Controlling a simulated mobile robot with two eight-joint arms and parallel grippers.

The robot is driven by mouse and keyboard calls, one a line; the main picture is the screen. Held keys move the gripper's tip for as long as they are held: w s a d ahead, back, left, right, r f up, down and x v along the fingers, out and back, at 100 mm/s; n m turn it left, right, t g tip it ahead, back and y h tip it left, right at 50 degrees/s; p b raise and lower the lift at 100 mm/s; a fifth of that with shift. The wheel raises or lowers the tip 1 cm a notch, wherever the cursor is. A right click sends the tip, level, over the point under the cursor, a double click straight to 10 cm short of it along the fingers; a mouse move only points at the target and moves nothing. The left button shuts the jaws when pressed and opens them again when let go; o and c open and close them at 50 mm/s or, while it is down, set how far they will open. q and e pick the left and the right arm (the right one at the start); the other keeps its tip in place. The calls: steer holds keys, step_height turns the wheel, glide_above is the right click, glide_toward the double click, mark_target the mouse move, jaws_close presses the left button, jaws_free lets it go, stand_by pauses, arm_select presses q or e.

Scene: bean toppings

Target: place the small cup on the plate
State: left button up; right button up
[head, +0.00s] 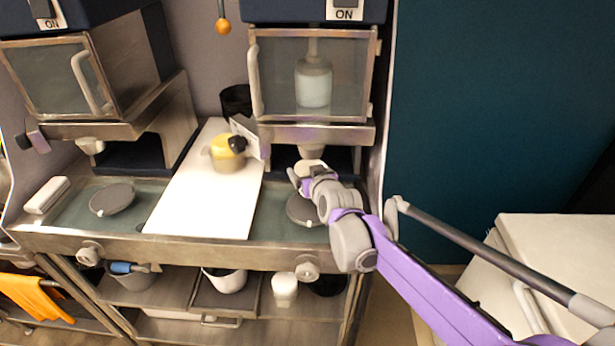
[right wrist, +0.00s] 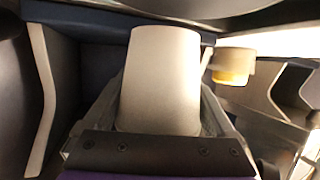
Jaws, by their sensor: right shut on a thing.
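My right gripper (head: 306,184) is shut on the small cup, a plain pale cup (right wrist: 160,82) that fills the middle of the right wrist view between the fingers. In the head view only the cup's top (head: 311,167) shows, just beyond the gripper. The gripper is at the right machine, under its nozzle. A dark round plate (head: 301,212) lies on the counter below and partly behind my wrist. Whether the cup touches anything below is hidden. A second dark round disc (head: 112,199) lies at the left machine. My left gripper is not in view.
A white board (head: 205,205) lies between the machines, with a yellow-topped pot (head: 227,154) on it. The right machine's nozzle (head: 312,151) hangs close above the cup. Its side wall (head: 385,130) stands to the right. Shelves below hold a white bowl (head: 225,279) and a white container (head: 284,288).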

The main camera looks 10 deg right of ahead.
steer(key=shift+f, duration=1.05)
steer(key=shift+f, duration=0.2)
steer(key=o, duration=1)
steer(key=shift+r, duration=0.1)
steer(key=shift+r, duration=0.25)
steer(key=v, duration=1.2)
steer(key=shift+f, duration=0.1)
